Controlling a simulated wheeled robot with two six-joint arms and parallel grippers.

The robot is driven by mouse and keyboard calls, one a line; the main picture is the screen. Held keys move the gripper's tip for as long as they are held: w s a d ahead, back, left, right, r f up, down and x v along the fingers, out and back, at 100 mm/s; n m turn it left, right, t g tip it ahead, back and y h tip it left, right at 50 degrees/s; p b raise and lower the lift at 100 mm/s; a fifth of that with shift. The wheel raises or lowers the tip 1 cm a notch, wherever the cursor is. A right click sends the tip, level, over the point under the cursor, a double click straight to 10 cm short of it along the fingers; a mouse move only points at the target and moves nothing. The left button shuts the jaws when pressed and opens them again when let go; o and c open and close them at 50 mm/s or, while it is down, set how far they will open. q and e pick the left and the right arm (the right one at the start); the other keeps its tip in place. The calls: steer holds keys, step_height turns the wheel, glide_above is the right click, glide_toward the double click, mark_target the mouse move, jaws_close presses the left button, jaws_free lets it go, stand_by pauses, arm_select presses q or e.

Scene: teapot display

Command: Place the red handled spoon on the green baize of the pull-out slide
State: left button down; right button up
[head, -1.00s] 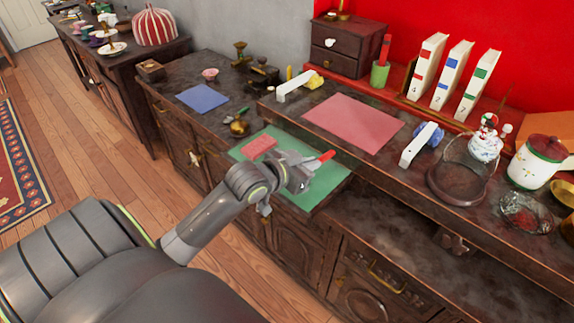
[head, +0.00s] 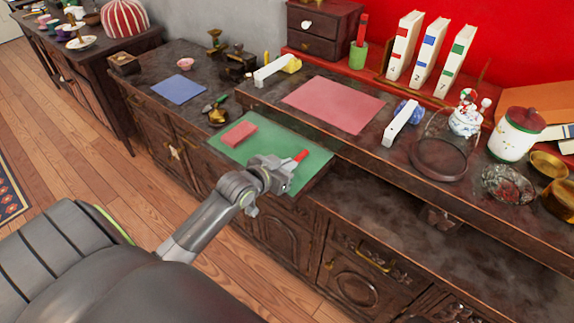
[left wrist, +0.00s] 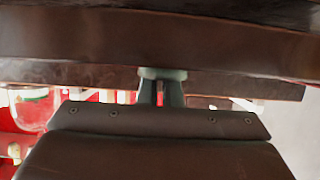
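My left gripper (head: 288,172) is over the near right part of the green baize (head: 278,144) on the pull-out slide. It appears shut on the red handled spoon (head: 301,156), whose red handle sticks out beyond the fingers up and to the right. The spoon's bowl is hidden by the gripper. In the left wrist view the two fingers (left wrist: 160,92) are close together with a narrow reddish gap between them. I cannot tell whether the spoon touches the baize. My right gripper is not in view.
A pink-red block (head: 239,135) lies on the baize's left part. A ladle-like brass item (head: 217,117) and blue mat (head: 179,89) lie beyond it. The raised desk top with a pink mat (head: 333,104) and white bar handle (head: 402,122) borders the slide behind.

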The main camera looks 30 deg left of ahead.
arm_select(q)
steer(key=c, duration=1.6)
jaws_free()
steer(key=shift+f, duration=0.1)
steer(key=shift+s+r, duration=0.15)
steer(key=shift+r, duration=0.05)
steer(key=p+v, duration=0.1)
steer(key=v, duration=1)
steer(key=shift+s+r, duration=0.15)
steer(key=shift+s, duration=0.15)
